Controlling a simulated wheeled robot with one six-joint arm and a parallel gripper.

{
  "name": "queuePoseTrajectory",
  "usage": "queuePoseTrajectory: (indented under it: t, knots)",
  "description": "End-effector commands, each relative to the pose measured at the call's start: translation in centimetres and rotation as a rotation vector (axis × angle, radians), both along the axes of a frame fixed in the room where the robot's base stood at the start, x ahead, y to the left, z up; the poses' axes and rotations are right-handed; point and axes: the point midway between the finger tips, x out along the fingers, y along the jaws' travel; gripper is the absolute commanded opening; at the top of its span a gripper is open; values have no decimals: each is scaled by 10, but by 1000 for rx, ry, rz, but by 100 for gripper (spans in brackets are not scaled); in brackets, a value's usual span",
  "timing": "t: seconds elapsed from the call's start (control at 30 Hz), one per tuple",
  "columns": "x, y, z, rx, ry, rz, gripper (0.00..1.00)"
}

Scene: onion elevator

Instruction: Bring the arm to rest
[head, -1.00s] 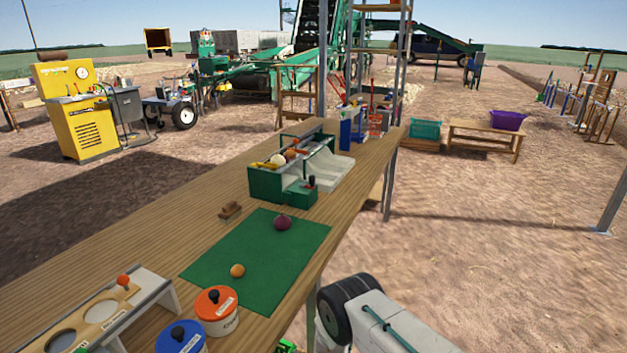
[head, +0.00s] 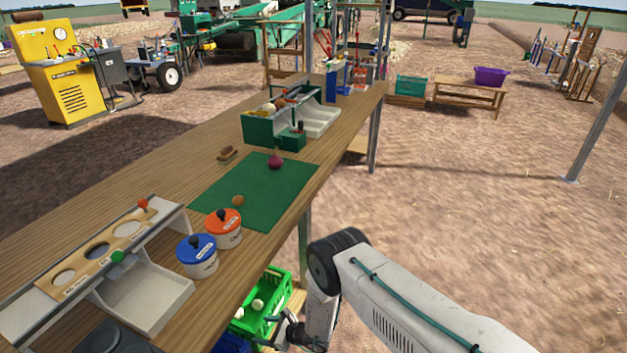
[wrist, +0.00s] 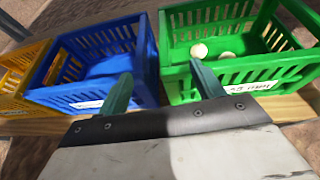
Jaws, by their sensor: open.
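My gripper (wrist: 162,90) is open, its two green fingertips spread apart with nothing between them in the wrist view. It points toward the blue crate (wrist: 70,96) and the green crate (wrist: 280,79), which stand side by side beyond the fingers. In the head view my gripper (head: 277,335) is low beside the workbench, close to the green crate (head: 284,291), and its tips are hard to make out. My arm is bent downward at the lower right. The green crate holds a few pale round onions (wrist: 199,50). The blue crate looks empty in the part that shows.
A yellow crate (wrist: 20,75) stands left of the blue one. The wooden workbench (head: 150,185) bears a green mat (head: 262,198), a red onion (head: 275,162), two lidded pots and a sorting gauge. A post (head: 600,110) stands at right. Open dirt ground lies right of the bench.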

Motion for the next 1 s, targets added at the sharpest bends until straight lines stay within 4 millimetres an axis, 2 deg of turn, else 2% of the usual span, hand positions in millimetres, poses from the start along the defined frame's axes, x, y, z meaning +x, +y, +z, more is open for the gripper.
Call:
queuePoseTrajectory:
  t: [0.23,0.37,0.47,0.67,0.77,0.83,1.0]
  knots:
    - [-46,-3,-3,-20,26,156,67]
    - [-65,0,17,-20,22,276,67]
    - [-75,1,41,-16,8,377,67]
    - [-85,-2,106,-5,-44,574,67]
    - [-87,-9,153,-1,-89,693,67]
    - [-88,-18,192,-1,-129,784,67]
    - [-96,-51,281,-21,-230,993,67]
